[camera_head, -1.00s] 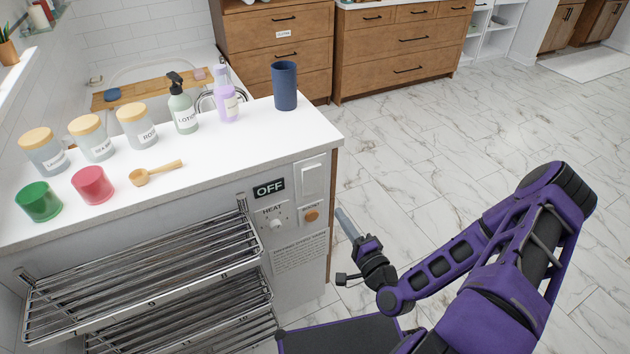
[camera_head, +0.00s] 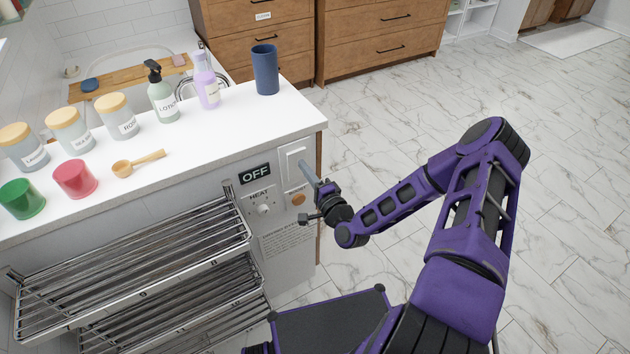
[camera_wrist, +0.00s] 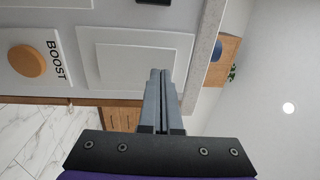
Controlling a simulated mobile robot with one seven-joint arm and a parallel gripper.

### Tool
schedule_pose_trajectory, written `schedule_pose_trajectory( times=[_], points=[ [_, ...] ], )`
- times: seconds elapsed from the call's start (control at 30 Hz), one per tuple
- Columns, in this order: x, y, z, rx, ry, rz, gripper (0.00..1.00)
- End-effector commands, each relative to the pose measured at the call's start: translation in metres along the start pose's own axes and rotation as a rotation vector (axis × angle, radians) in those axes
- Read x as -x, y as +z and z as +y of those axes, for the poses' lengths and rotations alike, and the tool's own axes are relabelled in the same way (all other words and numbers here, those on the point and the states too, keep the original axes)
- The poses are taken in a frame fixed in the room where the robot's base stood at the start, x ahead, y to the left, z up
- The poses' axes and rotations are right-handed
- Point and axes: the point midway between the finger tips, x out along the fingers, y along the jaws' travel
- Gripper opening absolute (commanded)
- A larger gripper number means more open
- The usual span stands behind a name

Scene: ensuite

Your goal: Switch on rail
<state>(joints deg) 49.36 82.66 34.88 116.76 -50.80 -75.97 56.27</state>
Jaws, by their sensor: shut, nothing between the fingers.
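The chrome towel rail (camera_head: 140,262) is fixed to the front of the white cabinet. On the panel to its right are a black OFF sign (camera_head: 255,174), a HEAT knob (camera_head: 263,209), an orange BOOST button (camera_head: 298,199) and a white rocker switch (camera_head: 291,160). My gripper (camera_head: 304,166) is shut and empty, with its tips at the rocker's right side. In the wrist view the shut fingers (camera_wrist: 160,78) overlap the lower right part of the rocker plate (camera_wrist: 115,58), and BOOST (camera_wrist: 27,60) lies to the left. I cannot tell whether the tips touch the rocker.
The white counter (camera_head: 200,130) above holds several jars, a lotion bottle (camera_head: 161,98), a purple bottle (camera_head: 207,91), a blue cup (camera_head: 265,70) and a wooden scoop (camera_head: 138,163). The marble floor (camera_head: 560,130) to the right is clear.

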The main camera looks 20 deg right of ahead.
Motion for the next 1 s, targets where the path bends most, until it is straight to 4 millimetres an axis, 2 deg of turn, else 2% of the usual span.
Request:
schedule_pose_trajectory(
  times=[0.2, 0.57, 0.7, 0.77, 1.0],
  points=[
    [-0.017, 0.0, 0.0, 0.001, 0.0, -0.001, 0.0],
    [-0.019, 0.0, -0.001, 0.001, 0.002, 0.0, 0.0],
    [-0.026, 0.0, -0.008, 0.005, 0.062, -0.002, 0.0],
    [-0.025, 0.0, -0.001, 0.002, 0.066, 0.0, 0.0],
    [-0.025, 0.0, -0.001, 0.002, 0.064, 0.0, 0.0]
  ],
)
